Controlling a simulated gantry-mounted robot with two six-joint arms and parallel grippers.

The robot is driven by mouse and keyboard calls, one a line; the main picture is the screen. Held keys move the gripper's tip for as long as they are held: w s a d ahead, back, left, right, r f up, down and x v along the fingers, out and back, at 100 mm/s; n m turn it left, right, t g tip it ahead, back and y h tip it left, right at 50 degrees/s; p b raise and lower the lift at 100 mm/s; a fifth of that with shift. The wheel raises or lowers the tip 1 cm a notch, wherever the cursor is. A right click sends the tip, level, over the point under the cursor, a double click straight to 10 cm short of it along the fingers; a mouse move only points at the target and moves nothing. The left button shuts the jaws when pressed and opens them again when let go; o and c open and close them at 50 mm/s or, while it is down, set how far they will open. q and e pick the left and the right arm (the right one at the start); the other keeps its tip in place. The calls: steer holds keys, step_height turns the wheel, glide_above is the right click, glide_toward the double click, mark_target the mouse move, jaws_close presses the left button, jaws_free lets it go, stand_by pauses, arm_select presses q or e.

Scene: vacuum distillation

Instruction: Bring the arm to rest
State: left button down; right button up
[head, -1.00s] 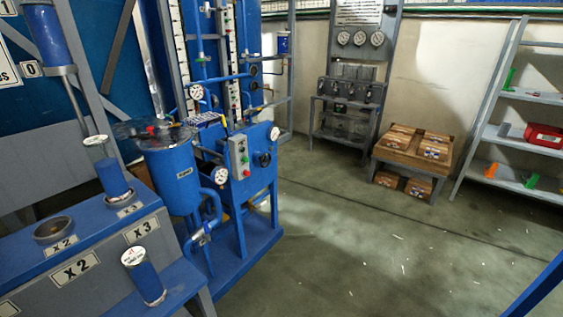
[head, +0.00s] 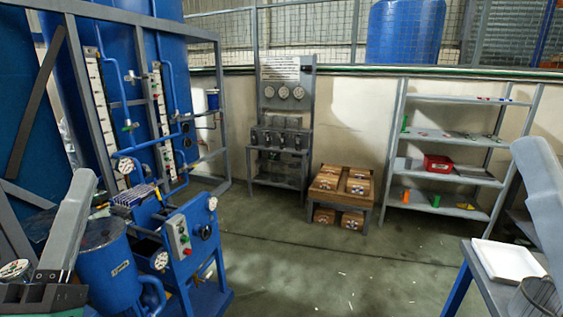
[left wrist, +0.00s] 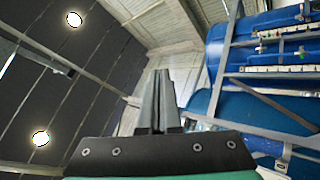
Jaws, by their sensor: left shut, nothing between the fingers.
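My left gripper (head: 80,182) stands at the lower left of the head view, its grey fingers pointing up from a black and green base. In the left wrist view its fingers (left wrist: 160,78) are together with nothing between them, pointing towards the roof. A grey part of my right arm (head: 543,185) shows at the right edge of the head view. I cannot tell how its fingers stand.
The blue vessel (head: 108,272) and valve panel (head: 181,236) stand near my left gripper. A white tray (head: 508,261) sits on a table at the right. Shelves (head: 445,136) and a wooden crate stand (head: 341,190) are farther back. The middle floor is clear.

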arm_select(q)
steer(key=s+d+r+m+t+h, duration=0.25)
steer(key=s+r+m+h, duration=0.4)
steer(key=m, duration=0.85)
step_height(320, 180, up, 38)
steer(key=s+m+y+p, duration=0.1)
steer(key=y+p, duration=0.1)
steer(key=p, duration=3.6)
steer(key=shift+d+r+g, duration=0.15)
steer(key=shift+d+g, duration=0.15)
steer(key=shift+g, duration=0.15)
arm_select(e)
step_height(320, 180, up, 39)
